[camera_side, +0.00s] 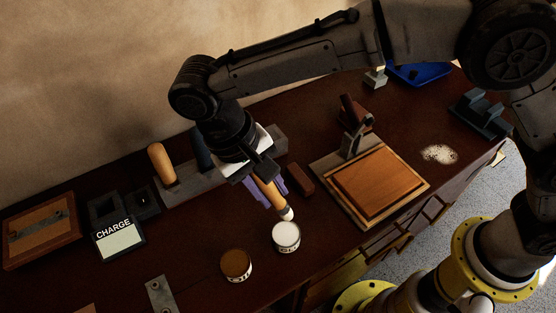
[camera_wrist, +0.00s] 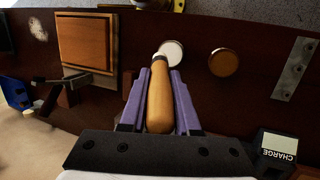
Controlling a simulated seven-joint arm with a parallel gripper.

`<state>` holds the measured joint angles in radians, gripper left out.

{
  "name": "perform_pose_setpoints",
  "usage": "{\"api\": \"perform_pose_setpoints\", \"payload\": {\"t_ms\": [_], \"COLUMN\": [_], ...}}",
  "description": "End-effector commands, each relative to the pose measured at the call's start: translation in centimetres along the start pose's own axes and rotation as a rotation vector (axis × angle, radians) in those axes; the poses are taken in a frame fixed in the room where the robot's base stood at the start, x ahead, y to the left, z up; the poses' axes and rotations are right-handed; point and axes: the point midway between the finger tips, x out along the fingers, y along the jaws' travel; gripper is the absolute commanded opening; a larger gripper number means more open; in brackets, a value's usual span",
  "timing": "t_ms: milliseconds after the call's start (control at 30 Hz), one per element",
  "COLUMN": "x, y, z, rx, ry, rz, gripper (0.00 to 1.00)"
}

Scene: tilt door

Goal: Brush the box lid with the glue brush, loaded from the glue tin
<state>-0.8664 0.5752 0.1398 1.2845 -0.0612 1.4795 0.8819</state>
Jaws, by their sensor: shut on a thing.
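The glue brush (camera_side: 270,193) has a light wooden handle and a pale tip. My gripper (camera_side: 264,187) is shut on its handle, and its purple fingers also show on both sides of the handle in the wrist view (camera_wrist: 159,95). The brush points down at a slant, its tip just above and behind the glue tin (camera_side: 286,238), which is white inside. In the wrist view the brush end overlaps the tin's edge (camera_wrist: 175,50). I cannot tell whether the tip carries glue. The box lid (camera_side: 381,184), an orange-brown wooden panel, lies to the right on a paler board.
A brown-filled tin (camera_side: 236,265) stands left of the glue tin. A clamp (camera_side: 356,138) stands at the lid's back edge. A dark red block (camera_side: 300,180) lies between brush and lid. A tool rack (camera_side: 185,185), a CHARGE pad (camera_side: 119,240) and a pale spill (camera_side: 439,154) are also on the bench.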

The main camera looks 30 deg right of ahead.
Motion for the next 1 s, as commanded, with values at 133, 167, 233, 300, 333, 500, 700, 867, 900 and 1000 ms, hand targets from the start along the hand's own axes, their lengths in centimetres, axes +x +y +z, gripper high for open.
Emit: {"api": "perform_pose_setpoints", "payload": {"t_ms": [133,167,233,300,333,500,700,867,900,1000], "x": [0.6,0.8,1.5,2.2,2.5,4.0,5.2,5.6,5.6,5.6], "y": [-0.2,-0.2,-0.4,-0.6,-0.7,-1.2,-1.6,-1.7,-1.7,-1.7], "z": [-0.1,-0.2,-0.2,-0.4,-0.4,-0.7,-1.0,-1.0,-1.0,-1.1], "rx": [0.0,0.0,0.0,0.0,0.0,0.0,0.0,0.001,0.001,0.001], "ry": [-0.005,-0.005,-0.006,-0.006,-0.007,-0.005,-0.005,-0.005,-0.005,-0.005], "rz": [0.009,0.008,0.01,0.009,0.01,0.008,0.007,0.007,0.007,0.007], "gripper": [0.0,0.0,0.0,0.0,0.0,0.0,0.0,0.0,0.0,0.0]}}
